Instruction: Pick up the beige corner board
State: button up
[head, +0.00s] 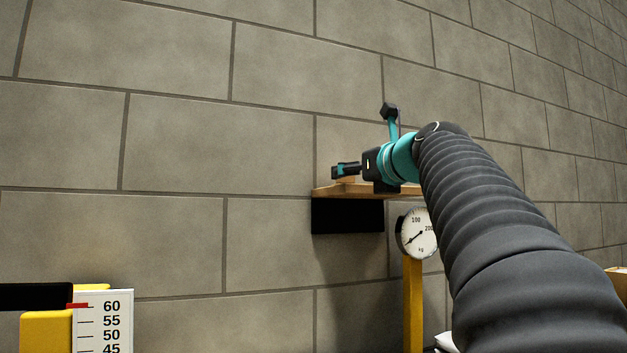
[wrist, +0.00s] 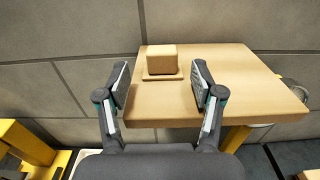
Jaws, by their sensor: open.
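The beige corner board (wrist: 162,60) shows in the wrist view as a small block with a thin, flat lower part, on the wooden top (wrist: 220,85) near its far left edge. My gripper (wrist: 160,82) is open, with one finger on each side of the space in front of the board. The fingers look empty, and the board lies a little beyond or between their tips; I cannot tell the exact depth. In the head view my gripper (head: 345,170) is just above the wooden top (head: 328,192), and the board is mostly hidden behind it.
A grey block wall (head: 170,140) stands close behind the wooden top. A dial gauge (head: 419,232) on a yellow post (head: 413,300) is below the top, beside a black box (head: 347,215). A white numbered scale (head: 103,322) with yellow parts stands at lower left.

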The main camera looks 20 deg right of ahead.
jog(key=w, duration=0.3)
jog(key=shift+w+f, duration=0.1)
jog(key=shift+w, duration=0.2)
jog(key=c, duration=1)
jog(key=shift+c, duration=0.2)
notch_tip(320, 180, up, 6)
jog(key=p, duration=0.2)
jog(key=shift+f+p, duration=0.25)
jog(key=shift+p, duration=0.15)
jog(key=shift+r, duration=2.1)
jog(key=shift+r, duration=0.15)
